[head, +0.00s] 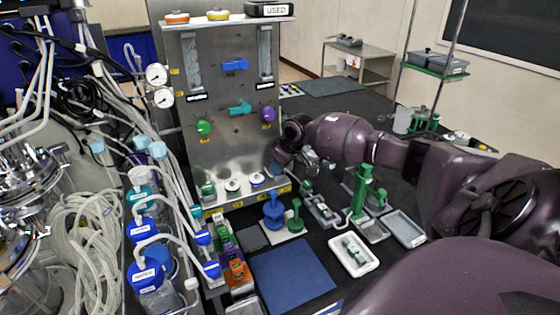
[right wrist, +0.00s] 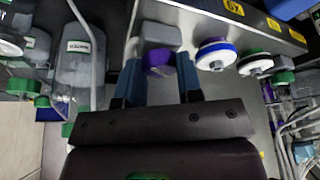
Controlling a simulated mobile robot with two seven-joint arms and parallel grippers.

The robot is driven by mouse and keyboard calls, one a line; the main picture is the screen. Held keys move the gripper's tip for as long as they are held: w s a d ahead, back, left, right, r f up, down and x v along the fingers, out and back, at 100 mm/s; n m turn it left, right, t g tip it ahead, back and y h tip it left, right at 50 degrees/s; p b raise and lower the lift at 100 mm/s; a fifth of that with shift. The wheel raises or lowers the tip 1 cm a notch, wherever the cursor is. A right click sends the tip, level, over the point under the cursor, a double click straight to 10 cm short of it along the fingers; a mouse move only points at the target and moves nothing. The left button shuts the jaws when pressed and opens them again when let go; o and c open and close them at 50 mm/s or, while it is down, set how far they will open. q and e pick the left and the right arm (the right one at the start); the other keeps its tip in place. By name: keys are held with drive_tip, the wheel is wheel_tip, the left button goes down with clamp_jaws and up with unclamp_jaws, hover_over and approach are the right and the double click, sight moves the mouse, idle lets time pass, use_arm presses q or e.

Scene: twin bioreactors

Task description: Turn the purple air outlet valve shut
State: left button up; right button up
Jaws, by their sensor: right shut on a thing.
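The purple valve (right wrist: 158,62) sits at the end of a row of ports on the lower ledge, below a grey block. In the right wrist view it lies between the two blue-grey fingers of my right gripper (right wrist: 158,80), which is shut on it. In the head view my right gripper (head: 280,169) reaches the right end of the ledge and hides this valve. Another purple knob (head: 268,114) sits higher on the steel panel (head: 225,150). My left gripper is not in view.
White caps with a blue rim (right wrist: 215,53) and a green rim (right wrist: 255,64) stand beside the held valve. Tubing and blue-capped bottles (head: 146,274) crowd the left. A white tray (head: 353,268) and a blue mat (head: 292,274) lie on the dark bench.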

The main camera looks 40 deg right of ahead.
drive_tip(key=m+h, duration=0.1)
drive_tip(key=m, duration=0.1)
drive_tip(key=m+h, duration=0.1)
drive_tip(key=m, duration=0.2)
drive_tip(key=shift+a+m, duration=0.2)
drive_tip(key=shift+m, duration=0.1)
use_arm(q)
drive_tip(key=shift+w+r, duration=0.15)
use_arm(e)
drive_tip(key=m+h, duration=0.1)
drive_tip(key=m, duration=0.3)
drive_tip(key=shift+w+a+m+g+h, duration=0.1)
drive_tip(key=shift+m+g+h, duration=0.2)
drive_tip(key=shift+m+h, duration=0.1)
drive_tip(key=o, duration=0.9)
drive_tip(key=shift+r, duration=0.1)
use_arm(q)
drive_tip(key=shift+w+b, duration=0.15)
drive_tip(key=shift+b, duration=0.3)
use_arm(e)
drive_tip(key=v, duration=1)
drive_tip(key=shift+a+r, duration=0.15)
drive_tip(key=shift+r, duration=0.2)
